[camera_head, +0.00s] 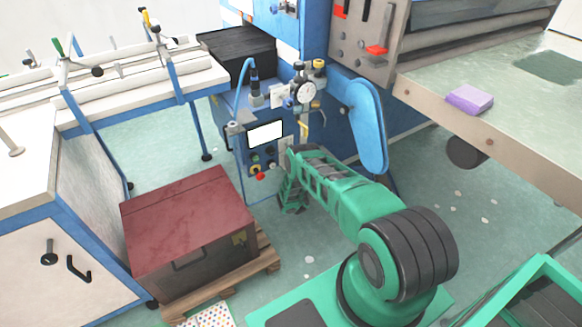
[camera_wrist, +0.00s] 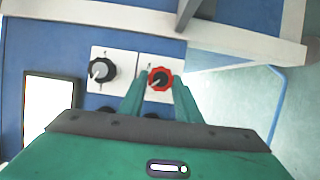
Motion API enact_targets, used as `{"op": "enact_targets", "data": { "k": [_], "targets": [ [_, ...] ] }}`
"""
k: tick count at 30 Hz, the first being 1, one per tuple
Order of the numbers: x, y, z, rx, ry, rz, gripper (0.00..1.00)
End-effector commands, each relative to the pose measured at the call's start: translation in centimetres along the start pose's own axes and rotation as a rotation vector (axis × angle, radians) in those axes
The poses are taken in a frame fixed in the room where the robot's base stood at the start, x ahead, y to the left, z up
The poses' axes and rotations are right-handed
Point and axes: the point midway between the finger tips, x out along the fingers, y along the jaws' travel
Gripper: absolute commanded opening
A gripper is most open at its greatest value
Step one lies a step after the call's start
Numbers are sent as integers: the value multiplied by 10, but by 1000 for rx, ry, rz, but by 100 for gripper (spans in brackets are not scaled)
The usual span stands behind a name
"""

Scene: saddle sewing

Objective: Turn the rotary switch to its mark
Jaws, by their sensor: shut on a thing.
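The rotary switch (camera_wrist: 160,78) is a round black knob with a red ring and a light pointer line, on a white plate in the wrist view. Its pointer slants toward the lower left. Small marks on the plate above it are too blurred to read. My gripper (camera_wrist: 161,85) has its two green fingers on either side of this knob, shut on it. In the head view my green gripper (camera_head: 289,163) is at the right side of the blue control panel, and the switch is hidden behind it.
A second knob (camera_wrist: 103,70), black and grey, sits close on the left. A white screen (camera_head: 265,134) and several coloured buttons are on the panel. A dark red-topped box (camera_head: 180,215) stands on a pallet at the left. A purple block (camera_head: 469,99) lies on the right-hand table.

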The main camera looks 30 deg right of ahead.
Motion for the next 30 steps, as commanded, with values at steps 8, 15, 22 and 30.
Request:
{"op": "enact_targets", "data": {
  "k": [8, 15, 22, 30],
  "targets": [
    [-2, -3, -3, 4, 3, -5, 49],
    [-4, -2, -1, 3, 1, -4, 49],
    [-32, -2, -1, 5, 0, -7, 49],
    [-82, -4, -1, 6, -1, -8, 49]
  ]
}}
